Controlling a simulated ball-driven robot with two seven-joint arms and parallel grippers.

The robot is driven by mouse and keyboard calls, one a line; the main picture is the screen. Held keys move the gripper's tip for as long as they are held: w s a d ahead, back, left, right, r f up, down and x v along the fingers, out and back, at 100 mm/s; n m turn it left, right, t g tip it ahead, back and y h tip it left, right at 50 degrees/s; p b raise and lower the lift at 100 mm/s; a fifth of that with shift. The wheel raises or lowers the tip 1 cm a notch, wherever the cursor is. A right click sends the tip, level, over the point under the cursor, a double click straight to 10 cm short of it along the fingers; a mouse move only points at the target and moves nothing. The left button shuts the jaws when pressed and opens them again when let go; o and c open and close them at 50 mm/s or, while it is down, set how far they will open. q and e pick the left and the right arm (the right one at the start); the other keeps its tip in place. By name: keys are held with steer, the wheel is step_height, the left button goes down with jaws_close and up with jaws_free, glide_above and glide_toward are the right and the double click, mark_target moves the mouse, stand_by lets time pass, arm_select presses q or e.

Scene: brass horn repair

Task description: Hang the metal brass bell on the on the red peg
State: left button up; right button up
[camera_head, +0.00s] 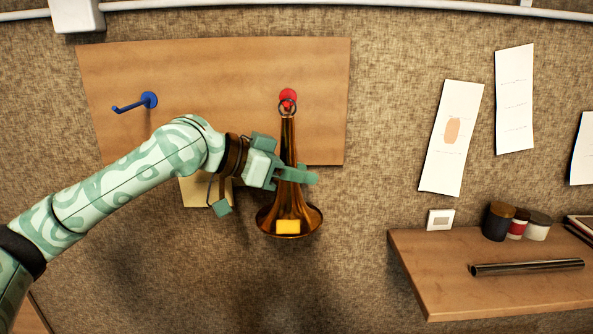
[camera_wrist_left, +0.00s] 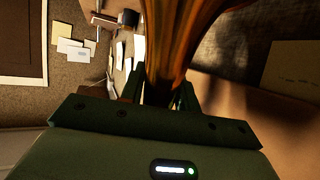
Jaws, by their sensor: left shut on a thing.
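The brass bell (camera_head: 288,205) hangs upright with its wide mouth down and a yellow patch near the rim. A dark ring (camera_head: 287,106) tops its narrow end and overlaps the red peg (camera_head: 288,96) in the head view; I cannot tell whether the ring is around the peg. My left gripper (camera_head: 296,174) is shut on the bell's neck. The bell's brass body (camera_wrist_left: 176,50) also shows between the fingers in the left wrist view. My right gripper is not in view.
The wooden board (camera_head: 210,75) on the wall holds the red peg and a blue peg (camera_head: 148,100) to its left. A shelf (camera_head: 480,300) at right carries small jars (camera_head: 498,222) and a metal tube (camera_head: 527,267). Papers hang on the wall at right.

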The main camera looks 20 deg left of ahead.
arm_select(q)
steer(key=o, duration=1.2)
steer(key=shift+a, duration=0.1)
steer(key=b+v, duration=0.5)
steer(key=v, duration=1.1)
steer(key=shift+s+r, duration=0.15)
